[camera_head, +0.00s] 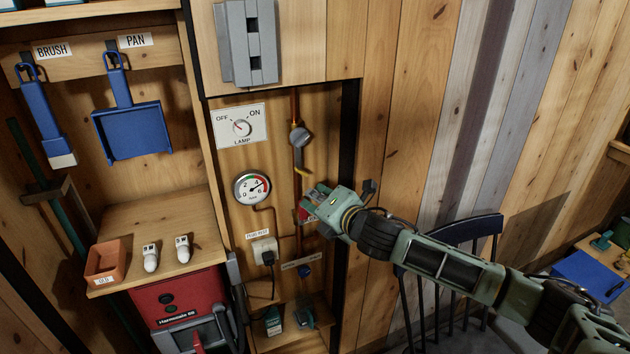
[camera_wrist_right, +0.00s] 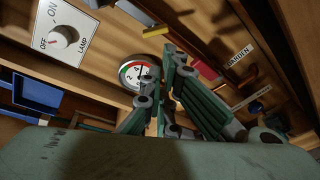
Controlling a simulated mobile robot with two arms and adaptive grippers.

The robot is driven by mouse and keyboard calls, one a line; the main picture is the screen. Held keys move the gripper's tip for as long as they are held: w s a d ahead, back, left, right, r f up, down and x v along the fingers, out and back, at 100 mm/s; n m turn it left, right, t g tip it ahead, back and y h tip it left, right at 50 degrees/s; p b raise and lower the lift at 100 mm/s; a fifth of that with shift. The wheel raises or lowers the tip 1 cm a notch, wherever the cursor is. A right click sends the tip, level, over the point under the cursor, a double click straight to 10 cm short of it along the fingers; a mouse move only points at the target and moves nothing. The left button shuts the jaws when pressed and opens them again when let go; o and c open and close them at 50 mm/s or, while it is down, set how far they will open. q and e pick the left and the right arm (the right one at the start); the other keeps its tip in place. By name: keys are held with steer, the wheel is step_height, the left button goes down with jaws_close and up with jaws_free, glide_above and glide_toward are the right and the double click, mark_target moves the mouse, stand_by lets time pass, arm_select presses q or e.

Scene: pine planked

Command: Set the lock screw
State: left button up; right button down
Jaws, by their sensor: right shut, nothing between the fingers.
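My right gripper (camera_head: 312,202) is shut and empty in front of the pipe panel, beside a red part (camera_head: 303,215) that it partly hides. In the wrist view, the closed fingers (camera_wrist_right: 163,72) rise in front of the panel, with the red part (camera_wrist_right: 207,70) to their right. I cannot tell whether they touch it. A small blue knob (camera_head: 304,271) sits lower on the panel under a label too small to read. No part can be clearly identified as the lock screw. My left gripper is out of view.
Above the gripper are a grey valve with a yellow-tipped lever (camera_head: 301,160) and a lamp switch (camera_head: 241,127). A gauge (camera_head: 252,189) and a plug socket (camera_head: 264,250) are to its left. A dark chair (camera_head: 465,232) stands behind my right arm.

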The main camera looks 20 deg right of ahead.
mark_target(301, 171)
steer(key=d+r+m+b, duration=0.2)
steer(key=d+r+m, duration=0.25)
steer(key=m, duration=1.15)
steer(key=d+r+m+b, duration=0.1)
steer(key=d+r+m, duration=0.3)
steer(key=m, duration=1.2)
steer(key=w+a+f+p, duration=0.4)
steer(key=w+a, duration=0.1)
steer(key=w, duration=0.4)
steer(key=shift+w+t, duration=0.25)
steer(key=shift+t, duration=0.05)
